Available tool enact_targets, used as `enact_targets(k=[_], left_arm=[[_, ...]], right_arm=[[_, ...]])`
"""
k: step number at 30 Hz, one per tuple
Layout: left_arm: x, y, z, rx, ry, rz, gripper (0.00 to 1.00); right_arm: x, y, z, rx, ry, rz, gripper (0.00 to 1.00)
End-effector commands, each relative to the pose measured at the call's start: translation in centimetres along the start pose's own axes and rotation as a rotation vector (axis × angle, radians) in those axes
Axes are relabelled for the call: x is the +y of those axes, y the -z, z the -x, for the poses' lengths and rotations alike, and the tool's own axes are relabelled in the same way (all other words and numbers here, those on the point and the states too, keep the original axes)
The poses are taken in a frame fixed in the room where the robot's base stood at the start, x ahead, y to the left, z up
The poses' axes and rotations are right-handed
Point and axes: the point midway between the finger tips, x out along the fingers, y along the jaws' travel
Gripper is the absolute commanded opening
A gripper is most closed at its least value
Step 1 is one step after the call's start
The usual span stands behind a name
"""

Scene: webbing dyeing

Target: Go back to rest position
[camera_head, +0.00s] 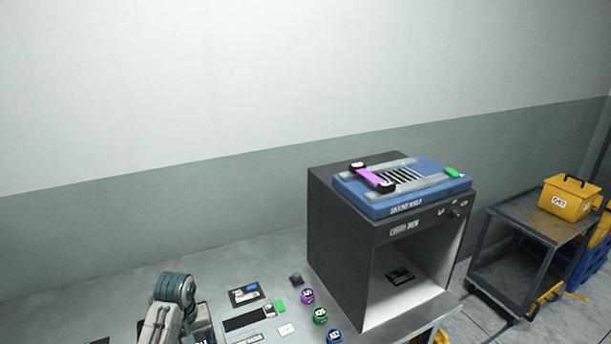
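Part of one of my arms, a pale link with a grey-teal round joint, rises at the bottom left over the grey table (75,285). Neither gripper shows in the head view, so what they hold, if anything, is hidden. A purple strip with black ends (371,177) lies on a blue device (428,190) with a striped plate and a green piece. That device sits on top of a dark open-fronted oven (338,240).
A grey cart (540,218) with a yellow box (568,198) stands at the right.

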Motion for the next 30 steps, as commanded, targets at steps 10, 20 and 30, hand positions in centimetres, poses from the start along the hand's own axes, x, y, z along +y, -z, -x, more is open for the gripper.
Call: enact_targets(k=[10, 20, 30], left_arm=[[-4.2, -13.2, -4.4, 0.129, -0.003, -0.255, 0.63], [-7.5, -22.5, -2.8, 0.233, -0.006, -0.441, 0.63], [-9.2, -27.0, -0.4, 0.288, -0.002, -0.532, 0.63]], right_arm=[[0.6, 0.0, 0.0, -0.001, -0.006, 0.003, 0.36], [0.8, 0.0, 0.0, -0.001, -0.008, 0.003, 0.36], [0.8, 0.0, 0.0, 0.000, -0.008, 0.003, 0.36]])
